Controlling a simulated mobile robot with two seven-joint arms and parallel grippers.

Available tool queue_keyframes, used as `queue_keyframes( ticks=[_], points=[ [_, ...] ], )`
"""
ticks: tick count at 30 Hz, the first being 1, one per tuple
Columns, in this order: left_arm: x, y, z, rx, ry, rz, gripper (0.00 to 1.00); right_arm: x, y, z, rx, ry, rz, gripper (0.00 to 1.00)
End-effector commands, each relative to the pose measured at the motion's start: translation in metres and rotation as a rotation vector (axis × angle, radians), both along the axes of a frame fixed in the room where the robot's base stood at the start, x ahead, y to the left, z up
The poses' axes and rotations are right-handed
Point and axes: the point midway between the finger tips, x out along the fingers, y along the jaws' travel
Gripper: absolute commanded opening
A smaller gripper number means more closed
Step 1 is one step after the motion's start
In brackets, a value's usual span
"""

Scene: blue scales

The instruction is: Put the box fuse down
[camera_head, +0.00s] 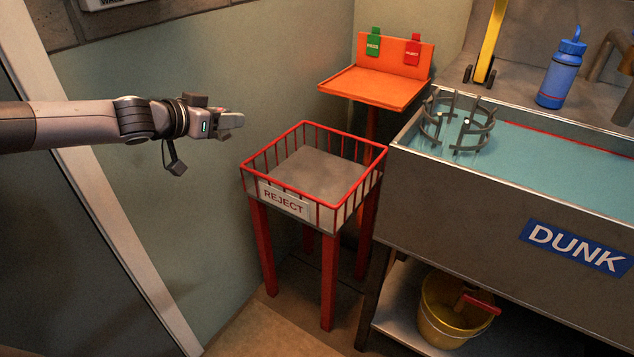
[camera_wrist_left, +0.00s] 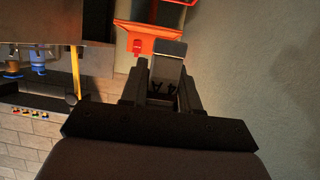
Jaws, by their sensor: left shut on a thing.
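In the head view my left gripper (camera_head: 232,120) is in mid-air at the left, pointing right, left of and above the red basket (camera_head: 330,203). The fuse is too small there to make out clearly. My right gripper is in neither view.
The red-railed basket marked REJECT is empty and stands on red legs. Behind it is an orange stand (camera_head: 374,88) with a green and a red tag. At right are the DUNK tank (camera_head: 470,195), a blue bottle (camera_head: 562,72) and a yellow bucket (camera_head: 447,322).

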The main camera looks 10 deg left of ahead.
Motion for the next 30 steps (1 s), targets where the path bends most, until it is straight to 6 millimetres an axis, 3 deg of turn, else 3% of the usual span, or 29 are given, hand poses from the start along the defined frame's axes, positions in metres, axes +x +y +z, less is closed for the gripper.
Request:
queue_keyframes(
  ticks=[10, 24, 30],
  points=[
    [0.002, -0.001, 0.003, 0.002, -0.002, -0.064, 0.0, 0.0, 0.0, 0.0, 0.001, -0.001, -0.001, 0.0],
    [0.005, -0.116, 0.002, 0.001, 0.001, -0.268, 0.0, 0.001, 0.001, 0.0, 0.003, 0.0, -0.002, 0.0],
    [0.0, -0.156, 0.0, 0.001, 0.002, -0.339, 0.0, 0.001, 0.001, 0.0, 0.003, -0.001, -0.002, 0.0]
  ],
)
